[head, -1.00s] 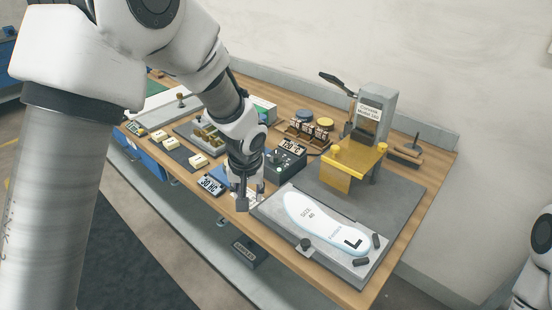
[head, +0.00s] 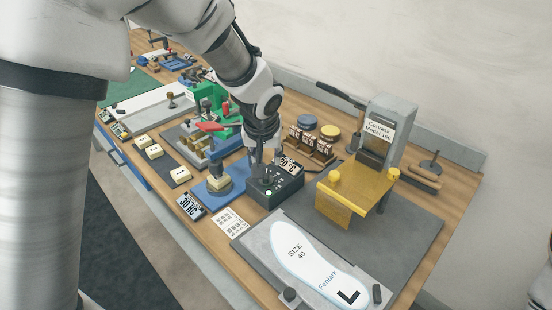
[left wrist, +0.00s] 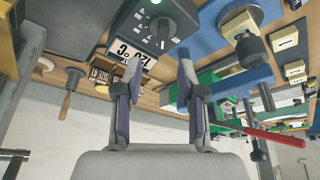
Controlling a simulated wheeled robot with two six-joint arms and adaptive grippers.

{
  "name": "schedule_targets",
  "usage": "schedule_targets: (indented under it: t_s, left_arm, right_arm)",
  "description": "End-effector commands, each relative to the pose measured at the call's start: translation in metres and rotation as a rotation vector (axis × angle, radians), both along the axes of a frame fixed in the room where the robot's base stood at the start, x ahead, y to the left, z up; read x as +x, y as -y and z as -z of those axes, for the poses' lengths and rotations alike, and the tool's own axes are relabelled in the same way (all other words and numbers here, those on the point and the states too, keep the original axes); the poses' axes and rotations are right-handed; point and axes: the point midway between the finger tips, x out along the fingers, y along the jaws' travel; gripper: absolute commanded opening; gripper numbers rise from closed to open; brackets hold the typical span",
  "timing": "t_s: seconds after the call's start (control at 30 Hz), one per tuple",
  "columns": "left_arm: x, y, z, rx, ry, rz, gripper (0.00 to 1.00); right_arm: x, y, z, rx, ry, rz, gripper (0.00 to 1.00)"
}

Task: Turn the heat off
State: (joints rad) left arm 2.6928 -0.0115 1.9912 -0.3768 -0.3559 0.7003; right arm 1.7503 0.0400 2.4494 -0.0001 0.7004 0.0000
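My left gripper (head: 262,160) is right above the back of the box in the head view. In the left wrist view its fingers (left wrist: 159,64) are apart with nothing between them, pointing toward the box. Whether a finger touches the dial cannot be told.
A °C sign (head: 289,165) stands right behind the box. The yellow press plate (head: 350,192) is to the right, and a blue base with a stamp (head: 214,185) is to the left. A grey fixture holds a white insole (head: 306,262) in front.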

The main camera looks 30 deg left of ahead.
Motion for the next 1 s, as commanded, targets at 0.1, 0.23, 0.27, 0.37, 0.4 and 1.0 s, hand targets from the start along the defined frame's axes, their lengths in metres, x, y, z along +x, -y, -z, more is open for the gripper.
schedule_targets:
  t_s: [0.1, 0.23, 0.27, 0.37, 0.4, 1.0]
  left_arm:
    - [0.005, -0.002, 0.017, -0.001, -0.004, 0.000, 0.40]
    - [0.014, -0.006, 0.042, -0.002, -0.004, -0.001, 0.40]
    - [0.016, -0.006, 0.048, -0.001, -0.004, 0.001, 0.40]
    - [0.022, -0.009, 0.062, 0.000, -0.003, 0.000, 0.40]
    - [0.024, -0.009, 0.065, 0.000, -0.002, 0.001, 0.40]
    - [0.026, -0.010, 0.070, -0.001, 0.000, 0.000, 0.00]
  right_arm:
    - [-0.001, 0.000, 0.003, 0.000, -0.002, 0.000, 0.00]
    - [-0.001, 0.000, 0.007, 0.000, -0.002, 0.000, 0.00]
    - [-0.001, 0.000, 0.008, 0.000, -0.002, 0.000, 0.00]
    - [-0.001, 0.000, 0.010, 0.000, -0.002, 0.000, 0.00]
    - [-0.001, 0.000, 0.011, 0.000, -0.002, 0.000, 0.00]
    - [-0.001, 0.000, 0.011, 0.000, -0.001, 0.000, 0.00]
